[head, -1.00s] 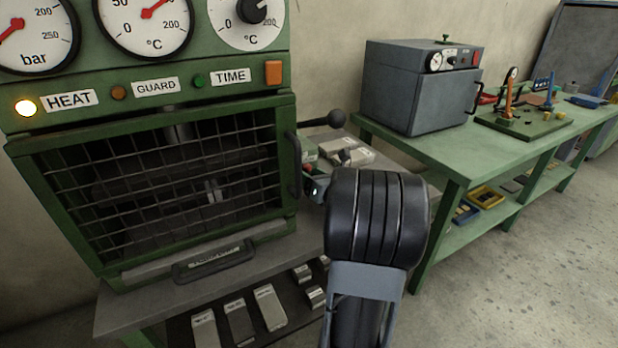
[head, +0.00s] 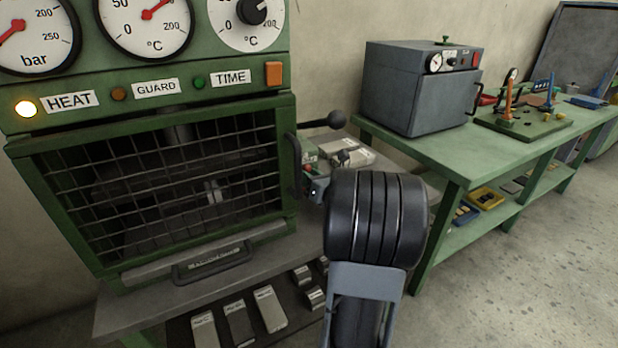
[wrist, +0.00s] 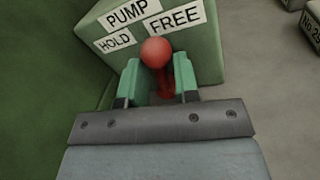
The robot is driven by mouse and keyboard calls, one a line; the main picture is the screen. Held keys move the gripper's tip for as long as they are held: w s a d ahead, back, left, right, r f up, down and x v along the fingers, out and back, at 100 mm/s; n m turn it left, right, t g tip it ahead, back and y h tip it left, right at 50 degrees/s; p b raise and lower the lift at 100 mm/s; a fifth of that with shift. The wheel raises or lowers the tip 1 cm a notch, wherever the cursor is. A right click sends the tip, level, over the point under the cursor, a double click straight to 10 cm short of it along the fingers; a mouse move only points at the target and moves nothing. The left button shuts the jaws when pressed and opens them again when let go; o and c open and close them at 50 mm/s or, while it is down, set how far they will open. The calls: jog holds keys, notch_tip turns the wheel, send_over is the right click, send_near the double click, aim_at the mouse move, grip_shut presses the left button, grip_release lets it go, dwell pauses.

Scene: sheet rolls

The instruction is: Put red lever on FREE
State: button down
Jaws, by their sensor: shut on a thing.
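The red lever (wrist: 156,51) has a round knob and a red stem, and stands on the face of a green box (wrist: 205,62). In the wrist view its knob lies between the HOLD label (wrist: 115,40) and the FREE label (wrist: 175,18), with a PUMP label above. My gripper (wrist: 158,77) is shut on the red lever, with a green finger on each side of the stem below the knob. In the head view the gripper is small and mostly hidden behind my dark arm, beside the green press (head: 290,112).
A black-knobbed handle (head: 334,119) sticks out near the lever box, close to my arm. Grey blocks (head: 268,308) lie on the shelf below the press. A green bench (head: 440,158) with a grey oven (head: 415,92) stands to the right. The floor at right is clear.

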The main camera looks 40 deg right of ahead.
jog(key=m+p, duration=0.1)
jog(key=d+m+p, duration=0.1)
jog(key=shift+s+f+m+t, duration=0.1)
jog(key=shift+m+t, duration=0.2)
jog(key=shift+m, duration=0.1)
jog(key=shift+d+f+m, duration=0.2)
jog(key=shift+f+m, duration=0.1)
jog(key=shift+m, duration=0.5)
jog(key=c, duration=0.9)
grip_release()
jog(key=shift+o, duration=0.2)
